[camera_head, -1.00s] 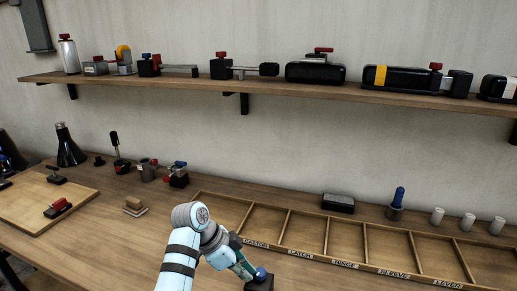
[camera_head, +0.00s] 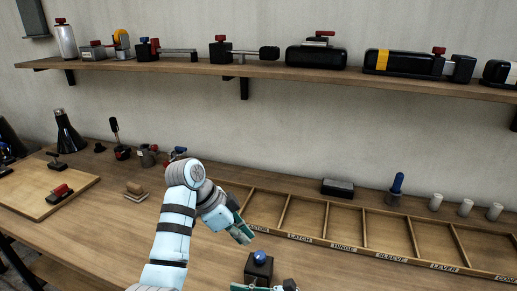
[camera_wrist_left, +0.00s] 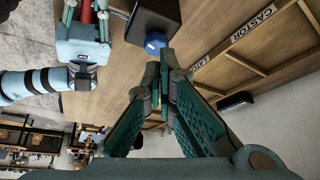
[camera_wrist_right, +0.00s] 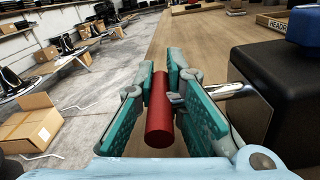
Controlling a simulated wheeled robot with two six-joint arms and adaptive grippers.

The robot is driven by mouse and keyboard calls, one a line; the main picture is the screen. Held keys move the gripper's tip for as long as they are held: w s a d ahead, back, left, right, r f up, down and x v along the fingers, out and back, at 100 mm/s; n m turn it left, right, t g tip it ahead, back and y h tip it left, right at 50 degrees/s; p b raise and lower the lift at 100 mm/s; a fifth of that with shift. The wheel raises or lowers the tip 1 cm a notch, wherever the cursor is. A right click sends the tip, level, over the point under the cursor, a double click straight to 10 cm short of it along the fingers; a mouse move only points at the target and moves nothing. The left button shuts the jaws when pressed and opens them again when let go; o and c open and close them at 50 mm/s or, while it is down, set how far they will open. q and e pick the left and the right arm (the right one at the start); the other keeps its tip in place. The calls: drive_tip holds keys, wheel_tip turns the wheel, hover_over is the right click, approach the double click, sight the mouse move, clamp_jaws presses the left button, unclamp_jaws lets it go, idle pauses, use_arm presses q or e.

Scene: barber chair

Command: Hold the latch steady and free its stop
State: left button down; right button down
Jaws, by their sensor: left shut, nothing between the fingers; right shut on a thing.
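The latch is a black block (camera_head: 259,270) with a blue knob (camera_head: 260,257) on top, near the bottom of the head view. The block (camera_wrist_right: 280,90) also shows in the right wrist view, with a shiny metal piece at its side. My left gripper (camera_head: 243,236) is shut and empty, a little above and left of the knob. In the left wrist view the knob (camera_wrist_left: 156,41) lies just beyond its fingertips. My right gripper (camera_wrist_right: 160,70) is shut on a red cylindrical handle (camera_wrist_right: 158,118) beside the block.
A compartment tray (camera_head: 322,251) with labelled bins lies behind the block. Several small mechanisms and a wooden board (camera_head: 45,202) stand at the left. A shelf (camera_head: 200,68) runs above. Bench around the block is clear.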

sight(260, 258)
use_arm(q)
wheel_tip(260, 258, down, 6)
drive_tip(key=shift+f, duration=0.1)
drive_tip(key=shift+d, duration=0.35)
idle(0.7)
drive_tip(key=shift+s+d, duration=0.1)
drive_tip(key=shift+s, duration=0.4)
idle(0.4)
drive_tip(key=shift+a, duration=0.35)
drive_tip(key=shift+r, duration=3.55)
drive_tip(key=f, duration=0.4)
drive_tip(key=w+f, duration=0.1)
drive_tip(key=f, duration=0.2)
drive_tip(key=shift+a, duration=0.1)
